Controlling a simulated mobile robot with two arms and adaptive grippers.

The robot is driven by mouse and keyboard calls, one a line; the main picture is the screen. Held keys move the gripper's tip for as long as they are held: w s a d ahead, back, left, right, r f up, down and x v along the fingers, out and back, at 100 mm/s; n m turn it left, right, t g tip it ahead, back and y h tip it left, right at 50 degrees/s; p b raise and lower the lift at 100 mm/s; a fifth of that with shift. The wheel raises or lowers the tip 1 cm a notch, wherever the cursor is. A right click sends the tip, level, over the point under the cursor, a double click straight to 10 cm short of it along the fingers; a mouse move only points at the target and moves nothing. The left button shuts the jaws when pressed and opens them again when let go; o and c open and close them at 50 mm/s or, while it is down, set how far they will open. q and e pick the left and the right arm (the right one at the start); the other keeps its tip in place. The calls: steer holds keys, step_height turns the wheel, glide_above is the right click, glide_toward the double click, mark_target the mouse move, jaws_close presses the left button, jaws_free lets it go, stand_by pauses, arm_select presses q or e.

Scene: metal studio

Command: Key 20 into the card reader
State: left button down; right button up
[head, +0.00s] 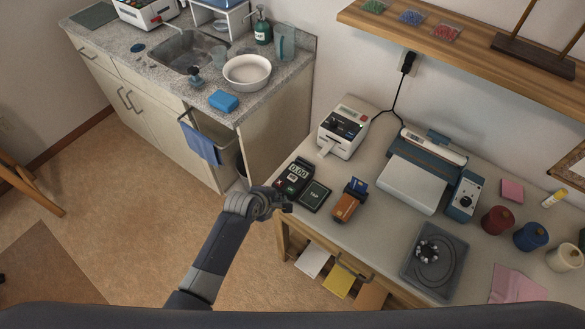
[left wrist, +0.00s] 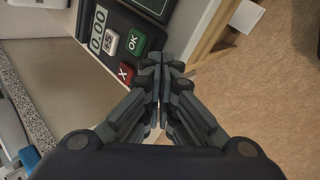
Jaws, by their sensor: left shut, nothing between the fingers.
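The dark card reader (head: 293,181) lies near the front left edge of the worktable, and its display reads 0.00. In the left wrist view the card reader (left wrist: 112,62) shows its 0.00 display, a green OK key (left wrist: 136,42), a red X key (left wrist: 126,73) and a pale key (left wrist: 109,45) whose marking is too small to read surely. My left gripper (head: 288,207) is shut and empty at the reader's near edge. Its fingertips (left wrist: 163,68) are beside the OK and X keys in the wrist view; I cannot tell whether they touch. My right gripper is not in view.
A dark TAP pad (head: 314,196) lies right of the reader. Beyond it are an orange device with a blue card (head: 347,205) and a label printer (head: 342,131). Spools and a grey turntable device (head: 433,262) stand farther right. The floor (head: 120,210) at left is open.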

arm_select(q)
steer(key=w+d+r+n+p, duration=0.1)
steer(key=w+d+r+n, duration=0.1)
steer(key=r, duration=0.4)
steer(key=w+d+r+n+t+h+p, duration=0.1)
steer(key=w+d+r+n, duration=0.2)
steer(key=w+r, duration=0.3)
steer(key=shift+d+r+n, duration=0.15)
steer(key=shift+d+n, duration=0.2)
steer(key=shift+n, duration=0.15)
steer(key=shift+s, duration=0.1)
steer(key=b, duration=0.8)
glide_above(295, 179)
step_height(295, 179, down, 8)
steer(key=shift+f, duration=0.4)
steer(key=shift+f, duration=0.4)
